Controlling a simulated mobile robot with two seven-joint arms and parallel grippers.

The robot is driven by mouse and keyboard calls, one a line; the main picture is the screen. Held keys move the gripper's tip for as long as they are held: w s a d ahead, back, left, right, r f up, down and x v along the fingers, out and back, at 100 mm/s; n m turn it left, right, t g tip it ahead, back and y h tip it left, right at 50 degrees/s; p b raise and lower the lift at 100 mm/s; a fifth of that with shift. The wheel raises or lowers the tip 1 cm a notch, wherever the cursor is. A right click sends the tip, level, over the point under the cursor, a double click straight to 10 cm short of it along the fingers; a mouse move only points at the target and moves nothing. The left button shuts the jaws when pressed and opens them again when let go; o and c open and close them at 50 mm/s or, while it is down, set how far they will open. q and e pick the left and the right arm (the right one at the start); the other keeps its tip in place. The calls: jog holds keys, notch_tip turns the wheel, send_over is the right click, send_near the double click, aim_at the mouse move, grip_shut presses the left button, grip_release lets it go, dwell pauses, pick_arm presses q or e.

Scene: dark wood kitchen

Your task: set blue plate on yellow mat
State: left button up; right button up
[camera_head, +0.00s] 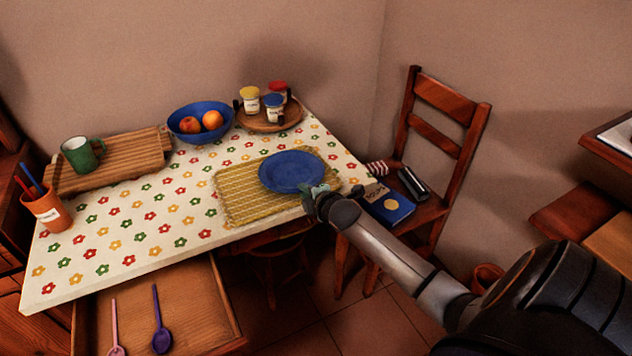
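The blue plate (291,171) is at the right part of the yellow woven mat (240,197) in the head view. It covers that part of the mat and its right edge comes close to the mat's right edge. Whether it rests flat on the mat or is held just above it, I cannot tell. My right gripper (314,190) is at the plate's near rim, seeming to touch it. Its fingers are small and partly hidden, so I cannot tell whether they are shut on the rim. My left gripper is not in view.
On the flowered tablecloth (150,221) stand a blue bowl of fruit (187,114), a round tray with jars (257,122), a wooden board with a green mug (82,154), and an orange cup (48,210). An open drawer (190,312) juts out in front. A chair (432,212) holding books stands right.

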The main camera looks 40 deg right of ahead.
jog(key=p+v, duration=0.2)
jog(key=v, duration=0.8)
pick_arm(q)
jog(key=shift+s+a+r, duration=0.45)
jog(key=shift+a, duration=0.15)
pick_arm(e)
jog(key=s+a+f+m+g+y, duration=0.1)
jog(key=s+a+f+m+y, duration=0.1)
jog(key=s+a+f+m, duration=0.4)
jog(key=s+a+f+m+g+y, duration=0.2)
jog(key=s+a+f+m, duration=0.5)
jog(key=a, duration=0.9)
jog(key=s+f+y, duration=0.1)
jog(key=s+f, duration=0.2)
jog(key=s, duration=0.2)
jog(key=shift+s+a+f, duration=0.15)
jog(key=shift+a+f, duration=0.05)
jog(key=shift+a, duration=0.1)
